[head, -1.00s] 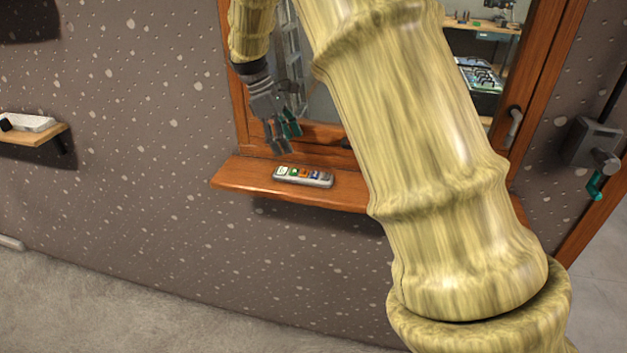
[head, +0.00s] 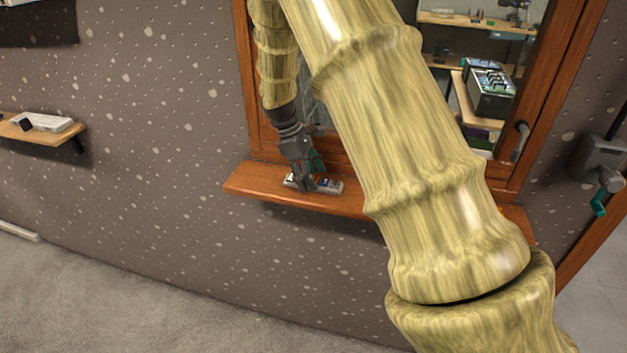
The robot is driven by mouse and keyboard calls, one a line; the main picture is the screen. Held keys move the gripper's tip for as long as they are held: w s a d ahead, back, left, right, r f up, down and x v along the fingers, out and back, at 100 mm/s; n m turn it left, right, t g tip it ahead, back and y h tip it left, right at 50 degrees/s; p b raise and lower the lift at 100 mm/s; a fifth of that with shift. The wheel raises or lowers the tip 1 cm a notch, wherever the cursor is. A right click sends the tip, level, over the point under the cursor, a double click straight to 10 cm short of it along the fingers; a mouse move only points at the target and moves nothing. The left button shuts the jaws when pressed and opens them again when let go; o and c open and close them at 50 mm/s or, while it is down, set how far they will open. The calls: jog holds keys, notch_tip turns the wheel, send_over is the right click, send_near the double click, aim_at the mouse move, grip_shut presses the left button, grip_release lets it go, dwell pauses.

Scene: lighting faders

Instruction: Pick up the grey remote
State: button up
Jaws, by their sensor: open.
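The grey remote (head: 329,186) lies flat on the wooden window sill (head: 256,181), with coloured buttons on its top. My gripper (head: 307,187) is open and points down over the remote, its fingers at the remote's left and middle part. The fingers cover part of the remote. I cannot tell whether they touch it or straddle it. My arm link fills the middle right of the view and hides the right part of the sill.
The window frame (head: 241,90) stands right behind the sill, with a handle (head: 521,141) at its right. A small wooden shelf (head: 62,138) with a white object (head: 48,121) is on the wall at left. The wall and floor below the sill are clear.

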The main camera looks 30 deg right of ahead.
aim_at(317, 179)
jog(key=shift+c, duration=0.2)
jog(key=c, duration=1.1)
jog(key=shift+c, duration=0.2)
jog(key=shift+r, duration=0.1)
jog(key=shift+r+b, duration=0.5)
jog(key=shift+b, duration=0.15)
jog(key=shift+r+b, duration=0.55)
jog(key=shift+r, duration=0.4)
jog(key=s+a+r+b, duration=0.2)
jog(key=s+b, duration=0.3)
jog(key=s, duration=1.1)
jog(key=shift+a, duration=0.4)
